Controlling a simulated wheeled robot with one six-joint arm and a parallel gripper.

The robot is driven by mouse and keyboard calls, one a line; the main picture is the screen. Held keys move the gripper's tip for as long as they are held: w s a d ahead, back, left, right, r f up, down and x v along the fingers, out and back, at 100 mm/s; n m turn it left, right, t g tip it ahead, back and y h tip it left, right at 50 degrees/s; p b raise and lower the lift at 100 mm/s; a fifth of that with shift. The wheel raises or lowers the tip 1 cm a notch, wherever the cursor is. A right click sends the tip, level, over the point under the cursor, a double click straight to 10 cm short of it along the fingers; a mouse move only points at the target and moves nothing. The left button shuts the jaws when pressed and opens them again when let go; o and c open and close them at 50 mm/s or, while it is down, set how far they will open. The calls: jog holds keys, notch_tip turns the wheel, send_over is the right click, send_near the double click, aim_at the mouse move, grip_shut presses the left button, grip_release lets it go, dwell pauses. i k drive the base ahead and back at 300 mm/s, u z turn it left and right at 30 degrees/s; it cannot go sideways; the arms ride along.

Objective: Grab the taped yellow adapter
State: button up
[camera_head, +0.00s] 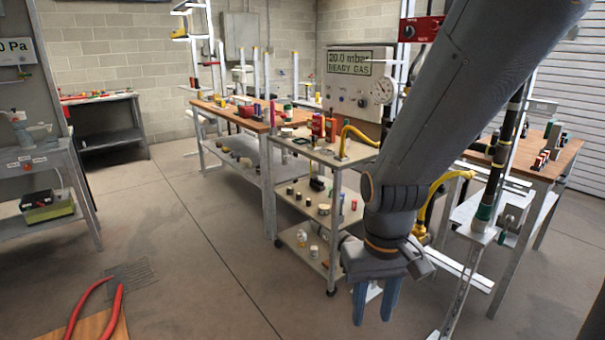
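My gripper (372,312) hangs fingers-down at the lower centre right, in front of the grey cart (283,192). Its two blue fingers are apart, with nothing seen between them. I cannot surely pick out the taped yellow adapter. A yellow curved hose (359,135) rises at the cart's top right. A second yellow hose piece (450,179) shows right of my arm.
A long wooden-topped bench (233,115) with several tools stands behind the cart. A gas panel (352,82) stands behind it. Another wooden-topped table (535,160) is at right. Red-handled pliers (95,305) lie lower left. Open floor (190,255) lies left of the cart.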

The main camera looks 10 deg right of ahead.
aim_at(420, 222)
jog(key=z, duration=0.7)
